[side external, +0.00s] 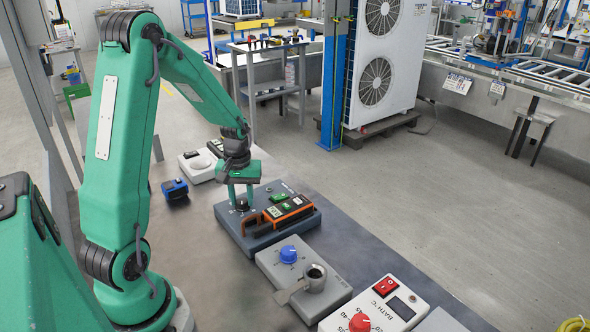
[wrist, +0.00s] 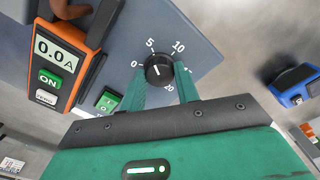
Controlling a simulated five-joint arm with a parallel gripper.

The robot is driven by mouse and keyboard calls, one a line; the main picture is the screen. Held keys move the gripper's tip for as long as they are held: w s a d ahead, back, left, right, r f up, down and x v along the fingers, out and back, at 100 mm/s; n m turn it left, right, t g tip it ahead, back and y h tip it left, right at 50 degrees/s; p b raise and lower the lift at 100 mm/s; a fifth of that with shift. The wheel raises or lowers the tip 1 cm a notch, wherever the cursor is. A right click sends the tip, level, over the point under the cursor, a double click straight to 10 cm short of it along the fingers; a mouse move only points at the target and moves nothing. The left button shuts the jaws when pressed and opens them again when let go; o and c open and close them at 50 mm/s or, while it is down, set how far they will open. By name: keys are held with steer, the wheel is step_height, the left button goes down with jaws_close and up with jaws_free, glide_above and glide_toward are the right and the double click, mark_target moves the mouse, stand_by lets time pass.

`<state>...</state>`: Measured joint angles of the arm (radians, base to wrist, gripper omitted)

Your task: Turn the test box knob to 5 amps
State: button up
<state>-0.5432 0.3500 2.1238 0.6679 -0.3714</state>
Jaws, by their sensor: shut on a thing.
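The test box (side external: 298,228) is a blue-grey slab on the bench; it also fills the upper part of the wrist view (wrist: 205,45). Its black knob (wrist: 158,70) sits among the printed marks 0, 5, 10 and 20; a finger hides part of the scale. A short white line shows on the knob, but I cannot tell exactly which mark it points to. My gripper (side external: 241,204) points down over the box, shut on the knob with one finger on each side. An orange clamp meter (wrist: 62,62) on the box reads 0.0 A, with a green ON label.
A white bath box (side external: 400,308) with a red knob is farther front. A small blue device (side external: 174,188) and a white unit (side external: 200,165) lie on the other side.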

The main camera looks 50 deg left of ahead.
mark_target(243, 201)
steer(key=shift+r, duration=0.1)
steer(key=o, duration=1)
steer(key=shift+c, duration=0.2)
steer(key=shift+r, duration=3.9)
steer(key=shift+d, duration=0.1)
steer(key=shift+d+r, duration=0.2)
steer(key=shift+r, duration=0.05)
steer(key=s+d+r+m+t, duration=0.2)
steer(key=s+d+r+m, duration=0.3)
steer(key=d, duration=0.4)
steer(key=s+d+r+m+t, duration=0.3)
steer(key=s+d+r+m, duration=0.2)
steer(key=d, duration=0.5)
steer(key=shift+r+t, duration=0.3)
steer(key=shift+r, duration=0.45)
